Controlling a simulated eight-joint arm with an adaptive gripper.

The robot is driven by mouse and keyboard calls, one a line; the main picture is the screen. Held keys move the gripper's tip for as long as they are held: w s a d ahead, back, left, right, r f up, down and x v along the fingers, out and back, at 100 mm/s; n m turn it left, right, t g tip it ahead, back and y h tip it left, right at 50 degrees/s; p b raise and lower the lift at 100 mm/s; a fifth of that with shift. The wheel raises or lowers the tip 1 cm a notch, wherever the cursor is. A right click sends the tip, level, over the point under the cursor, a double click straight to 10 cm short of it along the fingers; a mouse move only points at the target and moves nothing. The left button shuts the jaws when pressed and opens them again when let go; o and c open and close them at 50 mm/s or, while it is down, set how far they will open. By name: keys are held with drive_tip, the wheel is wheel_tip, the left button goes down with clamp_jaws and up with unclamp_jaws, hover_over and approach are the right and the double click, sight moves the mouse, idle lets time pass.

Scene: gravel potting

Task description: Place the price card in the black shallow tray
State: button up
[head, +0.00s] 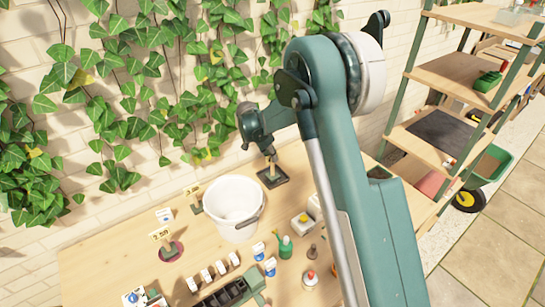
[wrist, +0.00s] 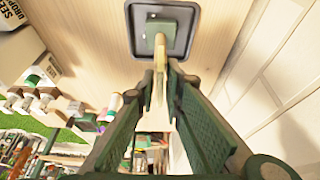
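The price card (wrist: 160,82) is a thin beige piece seen edge-on between my fingertips, with a green block-like base beyond it. My gripper (wrist: 163,88) is shut on it. The black shallow tray (wrist: 131,25) is a dark square with a raised rim, right under the card's base in the wrist view. In the head view my gripper (head: 268,152) is above the tray (head: 284,180) at the back of the table, and the card's base appears within the tray's outline. I cannot tell whether the base touches the tray floor.
A white bucket (head: 232,205) stands just left and in front of the tray. Several small bottles and labelled blocks lie nearer the front. An ivy-covered brick wall (head: 225,110) is close behind.

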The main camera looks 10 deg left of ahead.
drive_tip(key=shift+o, duration=0.6)
drive_tip(key=shift+r, duration=0.15)
drive_tip(key=shift+r, duration=0.15)
drive_tip(key=v, duration=1.1)
drive_tip(key=shift+r, duration=0.35)
drive_tip(key=shift+s+a, duration=0.1)
drive_tip(key=shift+a, duration=0.05)
